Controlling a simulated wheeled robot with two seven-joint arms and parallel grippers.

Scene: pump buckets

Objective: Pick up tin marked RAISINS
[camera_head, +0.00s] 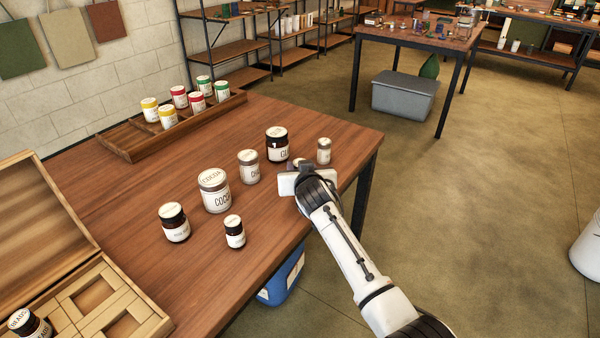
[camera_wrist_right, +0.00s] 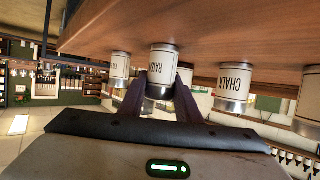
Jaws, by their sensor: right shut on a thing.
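The white tin marked RAISINS (camera_wrist_right: 162,62) shows in the right wrist view, where the picture is upside down. It appears to stand on the wooden table. My right gripper (camera_wrist_right: 160,95) has a dark finger on each side of it and is shut on it near its lid end. In the head view my right gripper (camera_head: 294,172) is near the table's right edge and hides most of that tin. My left gripper is not in view.
The CHALK tin (camera_head: 249,167), a dark jar (camera_head: 277,144) and a small pale tin (camera_head: 324,151) stand close by. The COCOA tin (camera_head: 215,192) and two brown jars (camera_head: 174,223) stand nearer. A wooden rack (camera_head: 128,139) is behind; an open wooden box (camera_head: 150,322) lies lower left.

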